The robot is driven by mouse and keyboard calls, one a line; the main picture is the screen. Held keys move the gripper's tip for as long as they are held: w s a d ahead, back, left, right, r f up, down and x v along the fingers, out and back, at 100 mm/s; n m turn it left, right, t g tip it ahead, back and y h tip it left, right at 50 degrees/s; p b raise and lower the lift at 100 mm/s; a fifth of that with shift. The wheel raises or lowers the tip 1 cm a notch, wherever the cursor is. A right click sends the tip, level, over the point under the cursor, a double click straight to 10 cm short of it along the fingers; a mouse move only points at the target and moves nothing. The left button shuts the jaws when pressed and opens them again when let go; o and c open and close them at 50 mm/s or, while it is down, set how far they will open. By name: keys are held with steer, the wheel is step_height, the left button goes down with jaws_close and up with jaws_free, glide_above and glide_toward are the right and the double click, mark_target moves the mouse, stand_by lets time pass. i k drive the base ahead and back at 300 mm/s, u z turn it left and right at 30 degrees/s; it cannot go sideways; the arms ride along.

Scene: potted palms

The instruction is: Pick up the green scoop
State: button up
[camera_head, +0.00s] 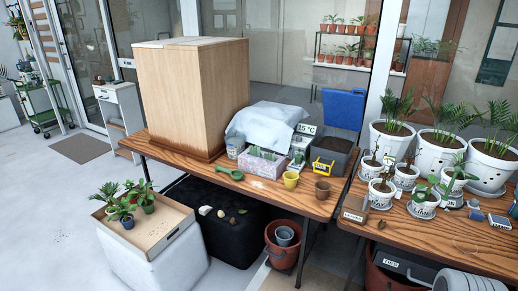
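The green scoop (231,173) lies on the wooden table (190,158), near its front edge. It sits in front of the large wooden box and to the left of a pale patterned planter box (262,163). My gripper is not in view.
A large wooden box (190,95) fills the table's left. Potted palms (438,150) crowd the right table. A cardboard tray with small plants (150,238) stands front left.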

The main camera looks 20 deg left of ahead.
mark_target(237, 176)
steer(key=u, duration=0.55)
steer(key=i, duration=1.4)
steer(key=u, duration=1.85)
steer(key=i, duration=1.4)
steer(key=u, duration=0.7)
